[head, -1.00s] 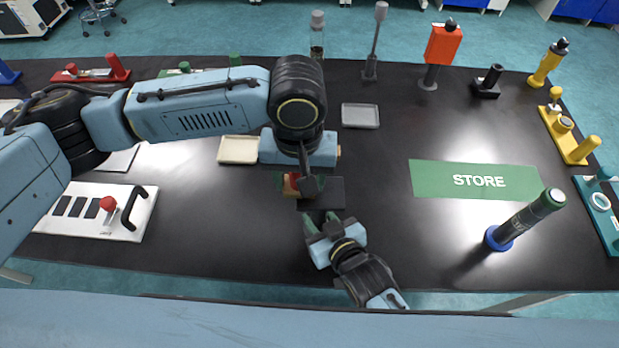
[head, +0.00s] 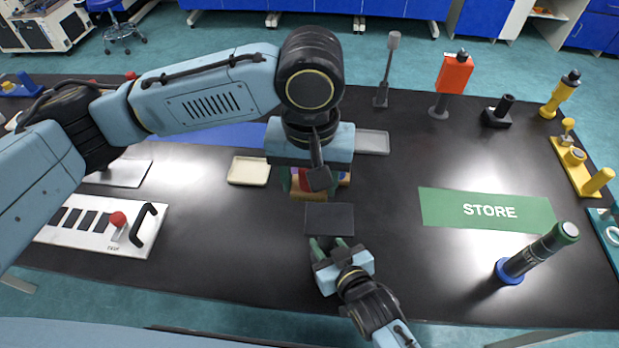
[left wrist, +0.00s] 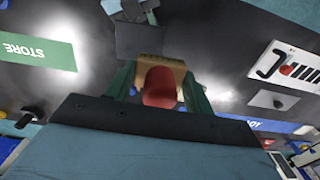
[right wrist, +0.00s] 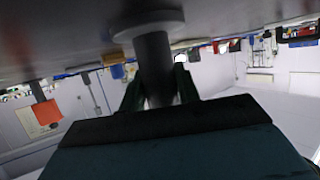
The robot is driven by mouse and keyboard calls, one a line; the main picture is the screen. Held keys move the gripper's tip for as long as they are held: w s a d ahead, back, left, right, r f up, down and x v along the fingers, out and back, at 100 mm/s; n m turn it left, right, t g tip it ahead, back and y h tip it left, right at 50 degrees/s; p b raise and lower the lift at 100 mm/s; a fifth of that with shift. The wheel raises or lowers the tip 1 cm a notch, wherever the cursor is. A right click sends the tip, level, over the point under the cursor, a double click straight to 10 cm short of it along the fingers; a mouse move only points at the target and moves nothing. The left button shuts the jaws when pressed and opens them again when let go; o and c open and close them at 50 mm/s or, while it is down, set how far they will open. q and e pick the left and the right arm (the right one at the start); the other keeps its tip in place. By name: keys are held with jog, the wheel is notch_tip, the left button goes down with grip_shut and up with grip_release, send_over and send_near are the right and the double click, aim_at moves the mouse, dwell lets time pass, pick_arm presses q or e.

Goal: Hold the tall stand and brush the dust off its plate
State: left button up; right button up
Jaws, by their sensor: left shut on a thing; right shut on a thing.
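The tall stand's dark square plate (head: 329,218) is level near the table's front middle; it also shows in the left wrist view (left wrist: 139,40). My right gripper (head: 328,243) is shut on the stand's grey post (right wrist: 154,62), in front of and below the plate. The post's round base (right wrist: 148,25) shows in the right wrist view. My left gripper (head: 314,182) is shut on the red handle (left wrist: 160,86) of a brush with a tan block (head: 309,195). The brush is at the plate's far edge; I cannot tell whether they touch. I cannot make out dust on the plate.
A green STORE mat (head: 486,208) lies clear to the right, with a dark cylinder on a blue base (head: 537,252) near it. A cream tray (head: 249,171) and a white panel with a red knob (head: 100,228) are left.

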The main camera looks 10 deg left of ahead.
jog(key=o, duration=1.2)
jog(key=shift+s, duration=0.1)
jog(key=v, duration=1.2)
jog(key=shift+s, duration=0.1)
